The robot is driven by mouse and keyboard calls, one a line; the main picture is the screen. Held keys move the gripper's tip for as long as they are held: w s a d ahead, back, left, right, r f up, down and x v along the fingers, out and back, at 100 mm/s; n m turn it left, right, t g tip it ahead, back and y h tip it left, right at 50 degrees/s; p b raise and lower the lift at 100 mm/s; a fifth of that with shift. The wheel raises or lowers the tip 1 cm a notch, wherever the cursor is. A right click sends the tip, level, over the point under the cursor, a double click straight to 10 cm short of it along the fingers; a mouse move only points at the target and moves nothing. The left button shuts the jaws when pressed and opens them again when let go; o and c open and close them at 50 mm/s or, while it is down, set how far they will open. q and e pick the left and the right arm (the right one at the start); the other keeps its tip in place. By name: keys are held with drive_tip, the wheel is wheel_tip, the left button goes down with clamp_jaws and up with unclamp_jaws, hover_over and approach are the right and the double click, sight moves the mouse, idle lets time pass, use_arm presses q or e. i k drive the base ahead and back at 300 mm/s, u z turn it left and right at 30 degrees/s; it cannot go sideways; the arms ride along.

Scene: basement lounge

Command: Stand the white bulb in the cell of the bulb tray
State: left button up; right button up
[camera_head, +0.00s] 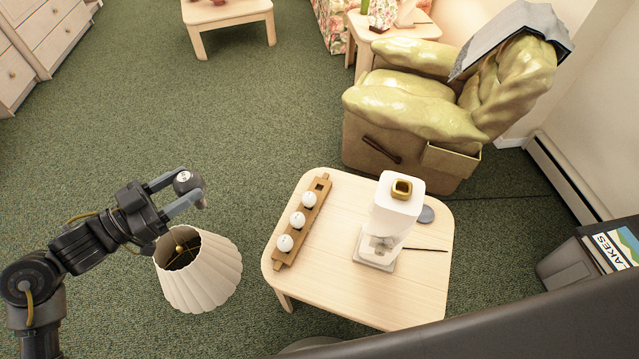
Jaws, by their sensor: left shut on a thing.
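My left gripper (187,188) comes in from the left and is shut on a small rounded thing (185,181), which looks grey with a dark spot from here. It is likely the bulb, but its white part cannot be made out. The gripper is in the air above and behind a lampshade, well left of the table. The bulb tray (282,262) is a narrow wooden strip on the left of the table. The far-end cell (321,185) is a dark, empty square opening. My right gripper is out of view.
The pale wooden table (340,290) also holds a white appliance (398,205), a grey disc (426,214) and a thin dark stick (424,249). A pleated lampshade (205,280) stands between my left arm and the table. A green armchair (410,110) is behind the table.

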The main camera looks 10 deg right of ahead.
sight(320, 190)
drive_tip(key=z, duration=3.6)
drive_tip(key=k, duration=1.5)
drive_tip(key=u, duration=1.55)
drive_tip(key=i, duration=0.5)
drive_tip(key=u, duration=0.05)
